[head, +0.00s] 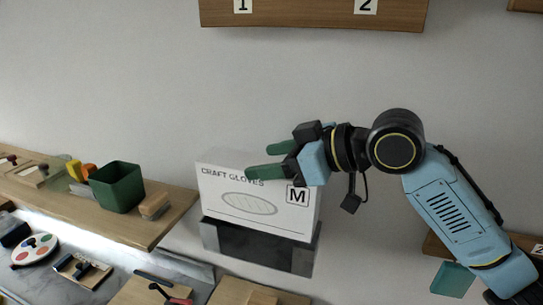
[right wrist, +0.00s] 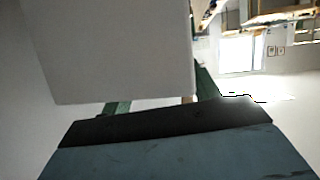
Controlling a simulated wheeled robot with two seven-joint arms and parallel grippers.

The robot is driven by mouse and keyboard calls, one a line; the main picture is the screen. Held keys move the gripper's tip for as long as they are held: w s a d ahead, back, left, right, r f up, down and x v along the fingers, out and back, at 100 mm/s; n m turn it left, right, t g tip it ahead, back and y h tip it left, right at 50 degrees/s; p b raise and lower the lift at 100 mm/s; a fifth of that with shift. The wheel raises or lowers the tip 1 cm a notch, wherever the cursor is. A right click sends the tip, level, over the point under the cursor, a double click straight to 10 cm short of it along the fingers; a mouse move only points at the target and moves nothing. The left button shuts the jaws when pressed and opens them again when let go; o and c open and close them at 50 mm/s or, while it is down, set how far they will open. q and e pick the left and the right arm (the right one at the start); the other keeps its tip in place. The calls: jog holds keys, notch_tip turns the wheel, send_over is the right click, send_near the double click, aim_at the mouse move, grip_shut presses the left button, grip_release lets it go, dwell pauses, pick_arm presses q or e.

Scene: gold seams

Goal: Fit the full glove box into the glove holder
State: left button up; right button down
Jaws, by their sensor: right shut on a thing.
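The full glove box (head: 252,207), white with "CRAFT GLOVES" and an M on its front, stands nearly upright against the wall side in the head view. The dark grey glove holder (head: 258,248) is directly below it and covers its lower edge. I cannot tell how deep the box sits in it. My right gripper (head: 262,161) comes from the right and is shut on the box near its top, one green finger across the front face. In the right wrist view the box (right wrist: 112,48) fills the space before the fingers (right wrist: 160,103). My left gripper is not in view.
A wooden shelf (head: 165,222) at left carries a green bin (head: 117,187) and a wooden block (head: 154,205). Below are a paint palette (head: 34,251) and tools on boards. A numbered wooden board (head: 310,13) hangs above; the wall between is bare.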

jog(key=shift+p, duration=0.35)
dwell(0.7)
jog(key=shift+f, duration=0.5)
dwell(1.2)
jog(key=shift+r+p, duration=0.15)
jog(key=shift+p, duration=0.15)
jog(key=shift+r+p, duration=2.4)
jog(key=shift+p, duration=0.05)
jog(key=shift+f, duration=0.1)
